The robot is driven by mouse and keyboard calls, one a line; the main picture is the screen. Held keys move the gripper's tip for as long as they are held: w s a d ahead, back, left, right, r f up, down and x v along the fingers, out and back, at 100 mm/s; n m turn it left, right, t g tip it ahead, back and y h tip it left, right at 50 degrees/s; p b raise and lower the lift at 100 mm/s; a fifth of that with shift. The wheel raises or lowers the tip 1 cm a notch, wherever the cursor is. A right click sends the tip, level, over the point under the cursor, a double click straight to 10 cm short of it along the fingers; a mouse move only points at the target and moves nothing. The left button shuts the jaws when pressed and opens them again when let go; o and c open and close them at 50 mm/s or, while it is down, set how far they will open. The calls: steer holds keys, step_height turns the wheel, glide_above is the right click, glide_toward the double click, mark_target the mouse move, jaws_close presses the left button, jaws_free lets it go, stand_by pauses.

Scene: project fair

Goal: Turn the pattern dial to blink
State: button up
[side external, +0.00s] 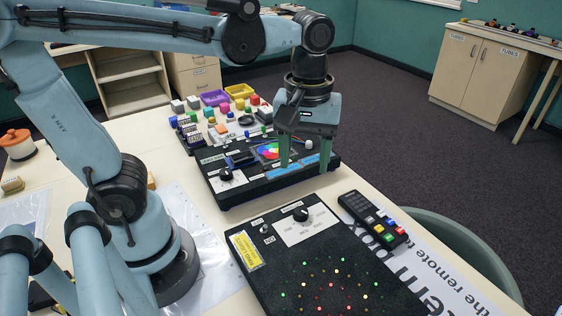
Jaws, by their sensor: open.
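A black dial (301,214) sits on a white plate (318,229) on the black light board (262,275). Small labels surround it, too small to read, so I cannot tell its setting. Small lit dots in several colours shine on the board's lower part. A second black dial (226,174) sits at the left end of the black console (238,195) behind. My gripper (304,168) is open, its two green-blue fingers pointing down over the right part of that console. It is behind and above the light board's dial, apart from it. I cannot tell whether the fingertips touch the console.
A black remote (373,222) with coloured buttons lies right of the light board, on a printed banner (450,262). The board carries a yellow label (246,250) and a small switch (264,229). Coloured blocks and trays (215,98) crowd the table behind the console. A chair (470,250) stands at right.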

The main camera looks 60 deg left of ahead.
mark_target(301, 211)
steer(key=shift+f, duration=5.95)
steer(key=c, duration=1.1)
